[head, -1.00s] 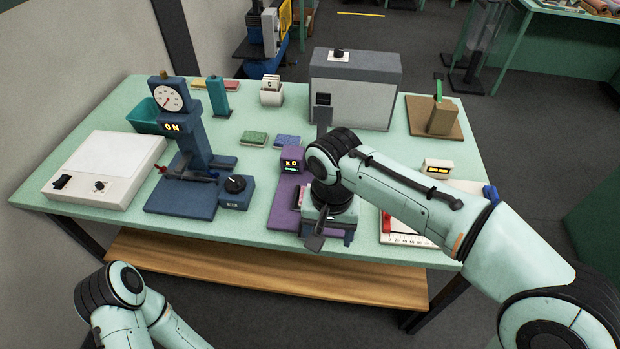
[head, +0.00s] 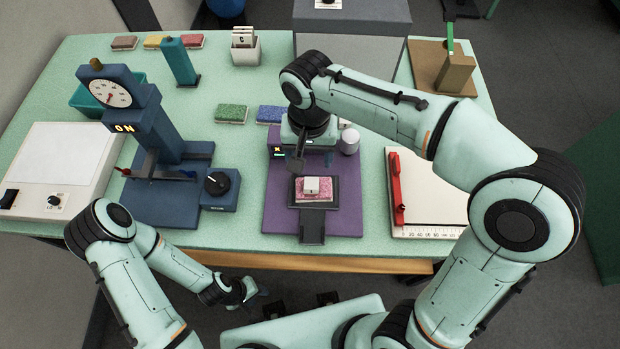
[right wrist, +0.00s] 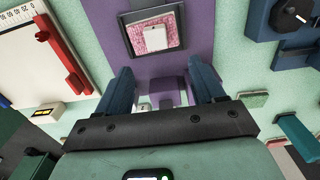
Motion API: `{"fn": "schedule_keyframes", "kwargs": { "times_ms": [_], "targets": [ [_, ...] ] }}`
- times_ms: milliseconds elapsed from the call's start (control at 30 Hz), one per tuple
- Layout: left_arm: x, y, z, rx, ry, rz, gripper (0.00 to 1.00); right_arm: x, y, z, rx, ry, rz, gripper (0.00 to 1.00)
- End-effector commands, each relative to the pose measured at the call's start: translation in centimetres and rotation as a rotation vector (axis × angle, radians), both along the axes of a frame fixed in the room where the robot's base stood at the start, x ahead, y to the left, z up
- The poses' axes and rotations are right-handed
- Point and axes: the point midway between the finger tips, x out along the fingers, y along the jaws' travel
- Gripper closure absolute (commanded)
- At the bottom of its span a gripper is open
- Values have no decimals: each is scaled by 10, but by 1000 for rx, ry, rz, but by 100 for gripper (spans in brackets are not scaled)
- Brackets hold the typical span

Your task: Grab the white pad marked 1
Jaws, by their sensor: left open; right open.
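A small white block (head: 312,185) rests on a pink tufted piece (head: 313,197) in a dark tray on the purple base (head: 345,220). The block also shows in the right wrist view (right wrist: 155,38); I cannot read any mark on it. My right gripper (head: 297,150) is above the back of the purple base, beyond the block. In the right wrist view it (right wrist: 160,70) is open and empty, its two blue fingers apart with the block past their tips. My left gripper (head: 248,291) is open, low before the table's front edge, away from the block.
A blue press with a dial (head: 110,93) stands left, beside a white box (head: 58,170). A white board with a red bar (head: 397,187) lies right. Green (head: 231,113) and blue (head: 270,114) pads lie behind. A grey box (head: 350,50) stands at the back.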

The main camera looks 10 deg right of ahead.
Motion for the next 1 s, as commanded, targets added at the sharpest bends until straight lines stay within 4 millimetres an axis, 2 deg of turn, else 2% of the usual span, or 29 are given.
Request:
{"fn": "schedule_keyframes", "kwargs": {
  "times_ms": [33,133,433,700,1000],
  "targets": [
    [-3,0,-4,0,3,0,57,-1,0,-13,-2,6,0,32],
    [-5,0,-7,0,6,0,57,-1,0,-30,-1,4,0,32],
    [-6,0,-9,0,7,0,57,-2,-1,-54,-1,0,0,32],
    [-8,0,-12,0,9,0,57,-7,-4,-92,0,2,0,32],
    [-8,0,-12,0,9,0,57,-6,-4,-98,1,-1,0,32]
  ]
}}
